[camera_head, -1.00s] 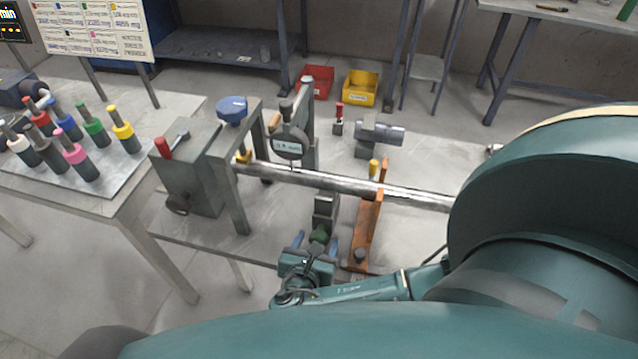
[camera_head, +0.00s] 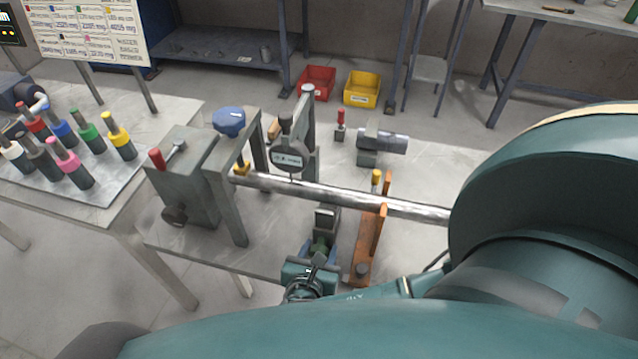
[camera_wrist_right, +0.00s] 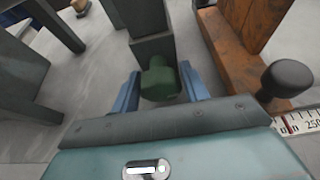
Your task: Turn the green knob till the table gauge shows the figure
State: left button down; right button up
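The green knob (camera_head: 320,247) sits at the near end of a grey slide block below the steel bar. It also shows in the right wrist view (camera_wrist_right: 159,80). My right gripper (camera_head: 319,255) has its blue fingers on both sides of the knob; in the wrist view (camera_wrist_right: 160,88) the knob fills the space between them, and they look closed on it. The table gauge (camera_head: 289,160) is a round dial on a stand above the bar; its digits are too small to read. My left gripper is not in view.
An orange bracket (camera_head: 367,245) stands just right of the knob, and a grey block with a red-tipped lever (camera_head: 180,180) to the left. The steel bar (camera_head: 335,194) crosses above. Coloured tools stand on a left table (camera_head: 110,205). A screen (camera_head: 10,28) is cut off at the left edge.

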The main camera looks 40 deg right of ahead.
jog(key=c, duration=0.6)
jog(key=shift+o, duration=0.2)
jog(key=shift+m, duration=0.3)
jog(key=shift+d+m+t+y, duration=0.1)
jog(key=shift+m+t+y, duration=0.45)
jog(key=shift+m, duration=0.35)
jog(key=shift+s+m+t+y, duration=0.1)
jog(key=shift+m+t+y, duration=0.35)
jog(key=shift+m+t, duration=0.6)
jog(key=shift+m, duration=0.25)
jog(key=o, duration=1)
jog(key=shift+c, duration=0.2)
